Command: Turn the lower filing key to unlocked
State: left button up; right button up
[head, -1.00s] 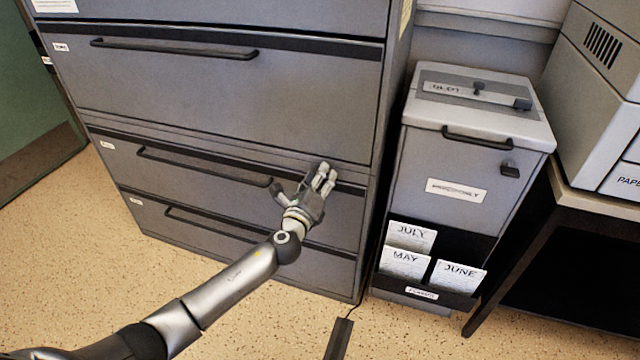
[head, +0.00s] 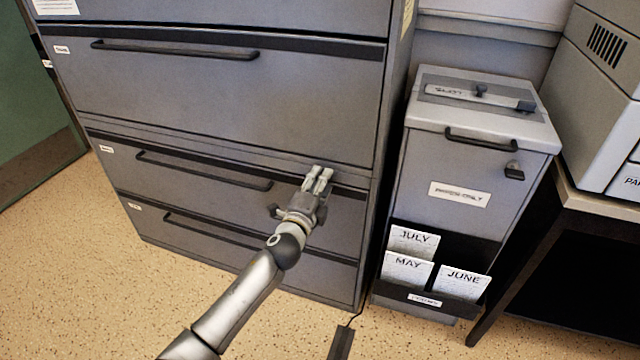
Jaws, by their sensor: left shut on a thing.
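The grey filing cabinet (head: 220,100) fills the left and middle of the head view, with several drawers and long black handles. My left gripper (head: 318,180) is at the right end of a lower drawer (head: 190,172), by the dark strip along its top edge. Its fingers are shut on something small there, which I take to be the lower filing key. The key itself is hidden by the fingers, so its angle cannot be told. My right gripper is not in view.
A grey bin (head: 455,165) with a slotted lid stands right of the cabinet, with JULY, MAY and JUNE cards in its front rack. A dark-framed table (head: 570,185) carries a large machine (head: 600,90) at the right. A cable and black piece (head: 342,340) lie on the floor.

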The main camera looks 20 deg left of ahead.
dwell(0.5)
pick_arm(q)
jog(key=o, duration=1)
jog(key=s, duration=1.2)
jog(key=shift+a, duration=0.2)
